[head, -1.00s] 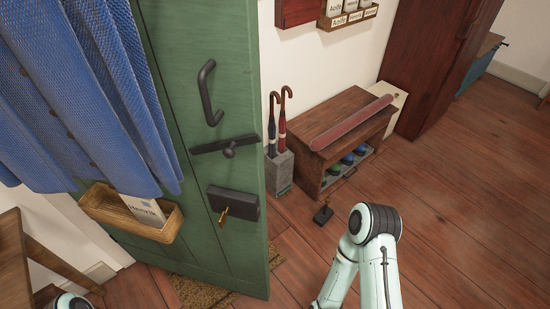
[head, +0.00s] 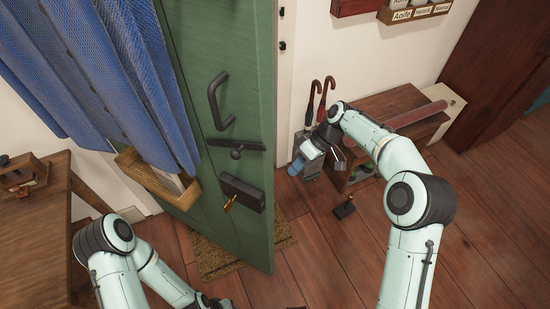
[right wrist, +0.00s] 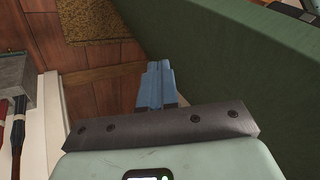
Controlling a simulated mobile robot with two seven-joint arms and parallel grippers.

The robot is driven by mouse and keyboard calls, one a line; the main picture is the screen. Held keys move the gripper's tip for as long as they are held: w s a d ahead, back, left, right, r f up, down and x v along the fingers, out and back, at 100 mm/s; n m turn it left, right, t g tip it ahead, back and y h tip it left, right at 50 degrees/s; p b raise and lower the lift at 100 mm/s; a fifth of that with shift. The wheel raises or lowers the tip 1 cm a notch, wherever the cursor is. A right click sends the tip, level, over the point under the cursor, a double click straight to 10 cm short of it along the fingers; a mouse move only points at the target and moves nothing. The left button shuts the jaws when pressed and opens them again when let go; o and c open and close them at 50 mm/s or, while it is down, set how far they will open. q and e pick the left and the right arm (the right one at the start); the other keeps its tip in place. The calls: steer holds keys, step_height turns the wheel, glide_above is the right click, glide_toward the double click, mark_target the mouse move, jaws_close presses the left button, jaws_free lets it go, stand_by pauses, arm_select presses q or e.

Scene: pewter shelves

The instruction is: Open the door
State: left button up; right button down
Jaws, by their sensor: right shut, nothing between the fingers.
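The green door (head: 205,60) stands ajar in the head view, its free edge out from the wall. It carries a dark pull handle (head: 221,103), a dark latch bar (head: 236,146) and a lock box with a brass key (head: 229,203). My right gripper (head: 296,180) is shut and empty, just right of the door's free edge, with a gap between in the head view. In the right wrist view its blue fingers (right wrist: 156,86) are together beside the green door (right wrist: 225,65). My left arm is at the bottom left; its gripper is not clearly visible.
The umbrella stand (head: 311,157) is close behind my right gripper, beside a wooden bench (head: 400,107). A doormat (head: 210,262) lies under the door. A wooden table (head: 40,225) is at left. Open wooden floor (head: 490,225) lies at right.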

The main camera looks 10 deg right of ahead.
step_height(320, 180, up, 18)
steer(key=f+n+p, duration=0.1)
steer(key=n, duration=0.3)
arm_select(q)
steer(key=shift+s+f+b, duration=0.3)
steer(key=shift+f+b, duration=0.3)
steer(key=shift+b, duration=0.35)
steer(key=shift+s+f+b, duration=0.3)
steer(key=shift+f+b, duration=0.3)
steer(key=shift+b, duration=0.3)
arm_select(e)
steer(key=s+a+f, duration=0.5)
steer(key=a+f, duration=0.2)
steer(key=shift+s+a+f+g+y, duration=0.2)
steer(key=shift+s+g+y, duration=0.1)
steer(key=shift+s, duration=0.1)
